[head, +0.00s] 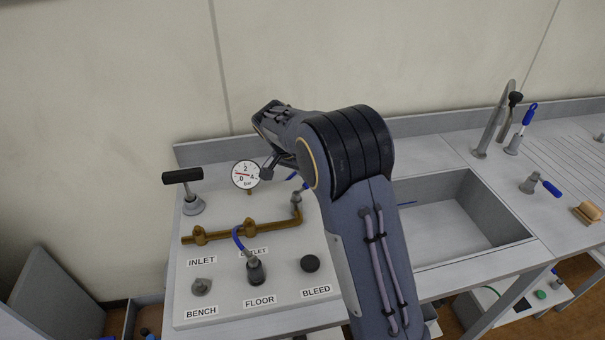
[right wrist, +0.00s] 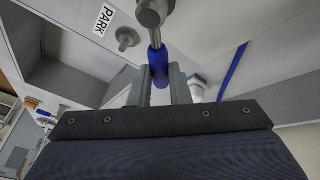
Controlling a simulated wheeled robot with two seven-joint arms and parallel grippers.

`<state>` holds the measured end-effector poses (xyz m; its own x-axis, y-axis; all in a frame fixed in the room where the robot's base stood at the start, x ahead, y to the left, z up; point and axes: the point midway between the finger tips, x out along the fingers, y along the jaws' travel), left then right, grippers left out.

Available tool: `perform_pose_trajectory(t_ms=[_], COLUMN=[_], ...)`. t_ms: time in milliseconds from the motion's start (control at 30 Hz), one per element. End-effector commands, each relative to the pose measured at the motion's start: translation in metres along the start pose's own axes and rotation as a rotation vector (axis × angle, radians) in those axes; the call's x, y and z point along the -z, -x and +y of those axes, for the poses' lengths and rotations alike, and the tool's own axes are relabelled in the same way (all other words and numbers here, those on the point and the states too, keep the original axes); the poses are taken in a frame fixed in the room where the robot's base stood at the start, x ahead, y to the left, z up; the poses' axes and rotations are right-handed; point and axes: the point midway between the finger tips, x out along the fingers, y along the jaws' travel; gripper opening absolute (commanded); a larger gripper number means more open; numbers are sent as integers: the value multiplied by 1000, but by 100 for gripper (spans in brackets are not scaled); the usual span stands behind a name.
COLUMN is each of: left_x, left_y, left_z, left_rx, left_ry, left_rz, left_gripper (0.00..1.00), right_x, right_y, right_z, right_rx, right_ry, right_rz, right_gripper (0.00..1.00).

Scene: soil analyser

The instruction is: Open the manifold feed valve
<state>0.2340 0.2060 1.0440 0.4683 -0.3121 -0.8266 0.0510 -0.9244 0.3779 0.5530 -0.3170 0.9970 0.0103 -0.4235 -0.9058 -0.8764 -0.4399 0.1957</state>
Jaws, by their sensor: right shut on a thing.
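In the right wrist view my right gripper (right wrist: 158,84) is shut on a blue lever handle (right wrist: 157,60), which sits on a metal stem between the fingers. In the head view my right arm covers most of this handle, and only a bit of blue (head: 291,176) shows beside the arm. The brass manifold pipe (head: 235,233) lies on a pale panel (head: 230,300) with INLET and OUTLET labels. A round pressure gauge (head: 246,174) with a red needle stands behind the pipe. My left gripper is not in view.
A black T-handle (head: 183,177) stands at the panel's back left. A sink (head: 495,214) lies to the right. A PARK label (right wrist: 104,19) shows in the wrist view.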

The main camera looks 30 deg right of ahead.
Motion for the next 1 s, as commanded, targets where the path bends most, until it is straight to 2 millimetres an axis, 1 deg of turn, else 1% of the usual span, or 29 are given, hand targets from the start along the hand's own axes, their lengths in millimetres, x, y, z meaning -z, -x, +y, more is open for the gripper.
perform_pose_trajectory(t_ms=[200,500,700,1000], left_x=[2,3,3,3], left_y=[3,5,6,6], left_z=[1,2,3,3], left_rx=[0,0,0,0], left_ry=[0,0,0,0], left_rz=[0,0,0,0], left_gripper=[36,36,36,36], right_x=[0,-3,-4,-4], right_y=[-1,-2,-2,-3], right_z=[10,18,21,22], right_rx=[-65,-123,-141,-145], right_ry=[-157,-300,-342,-353], right_rz=[-33,-66,-74,-77], right_gripper=[0,0,0,0])
